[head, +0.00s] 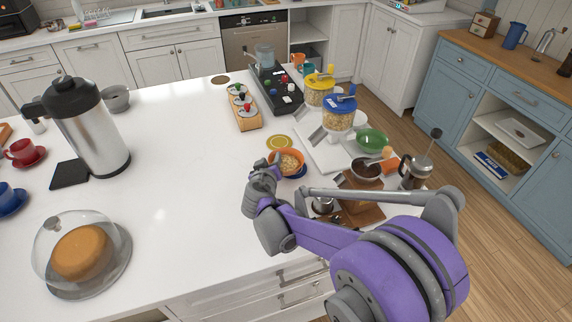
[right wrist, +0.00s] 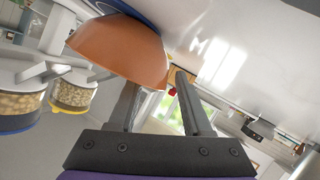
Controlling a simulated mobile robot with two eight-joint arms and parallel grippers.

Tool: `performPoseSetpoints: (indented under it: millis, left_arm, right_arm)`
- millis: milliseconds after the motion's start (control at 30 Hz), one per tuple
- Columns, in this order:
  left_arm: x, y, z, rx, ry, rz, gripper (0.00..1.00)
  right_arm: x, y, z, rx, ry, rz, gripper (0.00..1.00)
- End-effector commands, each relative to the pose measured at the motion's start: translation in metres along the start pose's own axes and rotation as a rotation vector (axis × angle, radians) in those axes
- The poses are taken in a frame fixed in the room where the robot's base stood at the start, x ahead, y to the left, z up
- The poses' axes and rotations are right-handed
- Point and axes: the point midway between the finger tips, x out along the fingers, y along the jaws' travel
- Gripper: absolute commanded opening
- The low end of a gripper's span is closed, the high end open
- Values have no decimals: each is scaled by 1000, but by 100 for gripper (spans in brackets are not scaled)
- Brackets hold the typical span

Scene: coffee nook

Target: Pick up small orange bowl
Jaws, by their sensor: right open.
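The small orange bowl (head: 289,161) holds pale pieces and sits on something blue (head: 299,173) on the white island. In the right wrist view the bowl (right wrist: 120,48) looks upside down, with a blue edge (right wrist: 130,9) by its base. My right gripper (head: 262,176) is at the bowl's near left side in the head view. In the right wrist view it is open (right wrist: 160,82), with one fingertip hidden behind the bowl's rim and the other just right of it. I cannot tell whether they touch. My left gripper is not in view.
A yellow lid (head: 279,142) lies just behind the bowl. Cereal dispensers (head: 339,112), a green bowl (head: 371,139) and a French press (head: 416,172) crowd the right. A steel jug (head: 93,130) and a covered cake (head: 82,252) stand left. The middle of the counter is clear.

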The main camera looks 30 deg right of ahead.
Motion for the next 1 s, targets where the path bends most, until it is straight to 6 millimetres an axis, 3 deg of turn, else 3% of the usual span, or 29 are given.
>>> performPoseSetpoints:
  millis: [133, 400, 1000]
  left_arm:
    - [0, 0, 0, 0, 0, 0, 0]
    - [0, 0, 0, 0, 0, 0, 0]
    - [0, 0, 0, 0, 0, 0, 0]
  right_arm:
    - [0, 0, 0, 0, 0, 0, 48]
    - [-1, 0, 0, 1, 0, 0, 0]
    - [-1, 0, 0, 1, -1, 0, 0]
